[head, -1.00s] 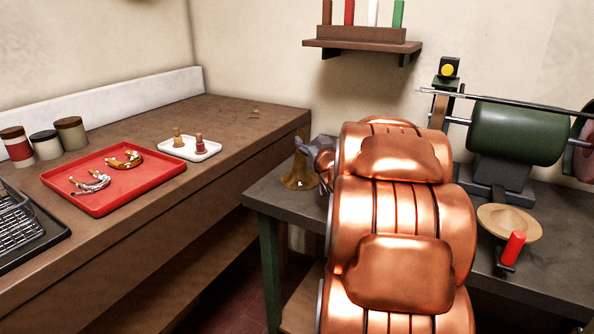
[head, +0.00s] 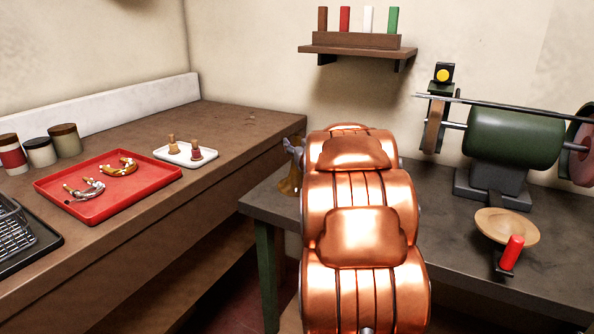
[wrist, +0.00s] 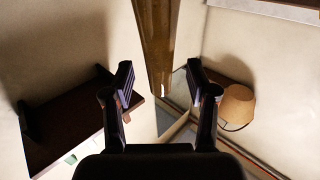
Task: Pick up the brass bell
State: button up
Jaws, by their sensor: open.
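The brass bell (head: 288,184) stands on the left part of the grey bench, its flared end down; my copper-coloured arm hides much of it in the head view. In the wrist view a long brass piece, which looks like the bell (wrist: 157,45), comes down from the top edge between my fingers. My gripper (wrist: 162,80) is open, with a finger on either side of the brass piece and visible gaps. In the head view only a small grey part of my gripper shows at the bell's upper end.
A green grinder (head: 515,135) and a wooden dish (head: 507,226) with a red-handled tool are on the grey bench (head: 450,215) to the right. A wall shelf (head: 357,50) is behind. A red tray (head: 110,205) lies on the left wooden counter.

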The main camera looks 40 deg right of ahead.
jog(key=shift+w+d, duration=0.3)
jog(key=shift+w, duration=0.3)
jog(key=shift+c, duration=0.3)
grip_shut()
